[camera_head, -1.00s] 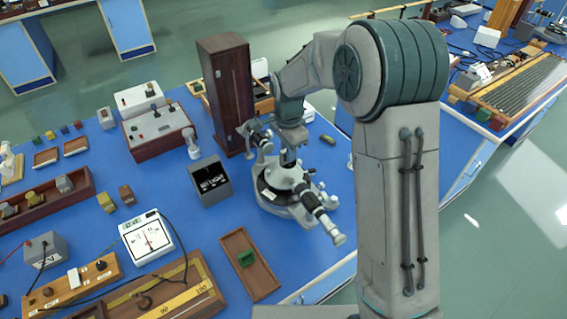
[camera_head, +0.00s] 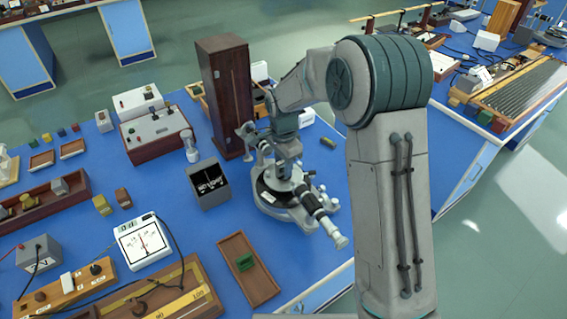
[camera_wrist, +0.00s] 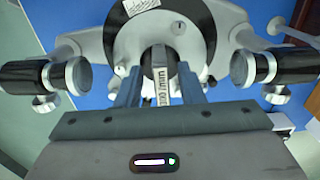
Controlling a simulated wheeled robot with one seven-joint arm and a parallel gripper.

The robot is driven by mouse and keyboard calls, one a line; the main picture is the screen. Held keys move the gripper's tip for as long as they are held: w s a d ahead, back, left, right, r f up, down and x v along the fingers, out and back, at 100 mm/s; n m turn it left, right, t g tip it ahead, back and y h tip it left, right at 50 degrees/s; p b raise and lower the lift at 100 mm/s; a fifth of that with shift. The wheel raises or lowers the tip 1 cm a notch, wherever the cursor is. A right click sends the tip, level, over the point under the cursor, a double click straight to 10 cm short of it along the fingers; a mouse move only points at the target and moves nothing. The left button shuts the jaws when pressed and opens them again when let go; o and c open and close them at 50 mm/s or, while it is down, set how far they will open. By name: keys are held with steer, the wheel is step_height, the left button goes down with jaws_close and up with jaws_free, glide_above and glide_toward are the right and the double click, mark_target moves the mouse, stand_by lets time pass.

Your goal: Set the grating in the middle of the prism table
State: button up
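The grating is a narrow, light-grey upright piece with a printed label (camera_wrist: 161,88). My fingers and the grating cannot be made out there.
The telescope (camera_head: 325,220) points toward the bench's front right. Spectrometer tubes flank my gripper in the wrist view (camera_wrist: 32,76), (camera_wrist: 272,69). A tall wooden box (camera_head: 226,95) stands close behind.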

steer(key=shift+r, duration=0.1)
step_height(320, 180, up, 12)
steer(key=b, duration=0.1)
steer(key=s+d+r+n, duration=0.2)
steer(key=s+d+r, duration=0.2)
steer(key=s+d, duration=0.1)
steer(key=s+d+n+t, duration=0.1)
steer(key=s+d+n, duration=0.2)
steer(key=s, duration=0.4)
steer(key=s+d+n+t, duration=0.1)
steer(key=s+d+n, duration=0.2)
steer(key=s, duration=0.4)
steer(key=s+d+f+n+t, duration=0.1)
steer(key=s+d+n, duration=0.2)
steer(key=s, duration=0.4)
steer(key=shift+d+t, duration=0.3)
steer(key=shift+d, duration=0.6)
